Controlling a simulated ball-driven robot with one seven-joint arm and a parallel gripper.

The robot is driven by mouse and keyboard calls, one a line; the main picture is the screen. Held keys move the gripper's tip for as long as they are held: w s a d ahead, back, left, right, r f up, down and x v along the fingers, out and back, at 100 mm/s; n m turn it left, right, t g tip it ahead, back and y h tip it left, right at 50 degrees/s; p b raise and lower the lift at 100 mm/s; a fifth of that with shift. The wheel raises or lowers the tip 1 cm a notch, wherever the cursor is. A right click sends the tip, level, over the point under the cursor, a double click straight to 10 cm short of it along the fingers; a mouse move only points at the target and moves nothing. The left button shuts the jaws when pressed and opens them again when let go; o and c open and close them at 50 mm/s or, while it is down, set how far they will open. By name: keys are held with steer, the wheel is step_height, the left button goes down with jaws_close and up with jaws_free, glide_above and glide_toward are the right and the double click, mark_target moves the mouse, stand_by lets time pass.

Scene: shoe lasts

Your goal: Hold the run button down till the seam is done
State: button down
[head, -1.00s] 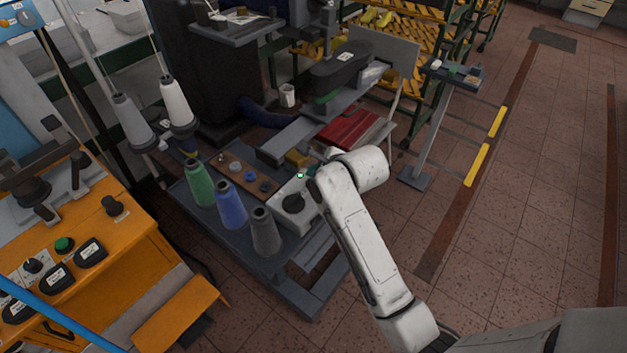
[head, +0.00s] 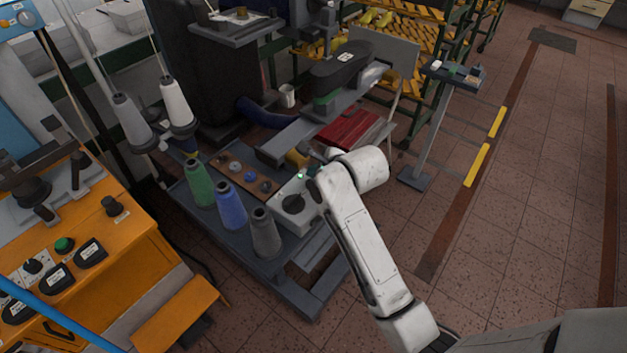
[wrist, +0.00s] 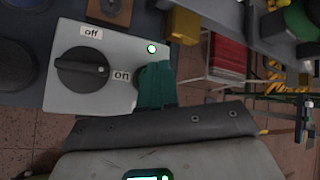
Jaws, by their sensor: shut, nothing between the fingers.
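A pale grey control box (wrist: 75,95) fills the left of the wrist view and also shows in the head view (head: 293,203). It has a dark rotary switch (wrist: 80,71) whose white mark points right, towards the "on" label. A small green lamp (wrist: 151,48) on the box is lit. My gripper (wrist: 148,84) is shut, its teal fingers reaching to the box's right part beside the "on" label. A darker green rounded edge shows at the fingertips. It may be the run button, mostly hidden; I cannot tell how far it is pressed. My arm hides the gripper in the head view.
The sewing machine (head: 340,66) stands behind the box, near a red stack (head: 350,128). Green, blue and grey thread cones (head: 231,208) stand left of the box. An orange machine (head: 100,235) is at the left. Open tiled floor (head: 540,200) lies at the right.

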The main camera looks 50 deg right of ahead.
steer(key=shift+f, duration=0.1)
stand_by(0.6)
steer(key=shift+f, duration=0.35)
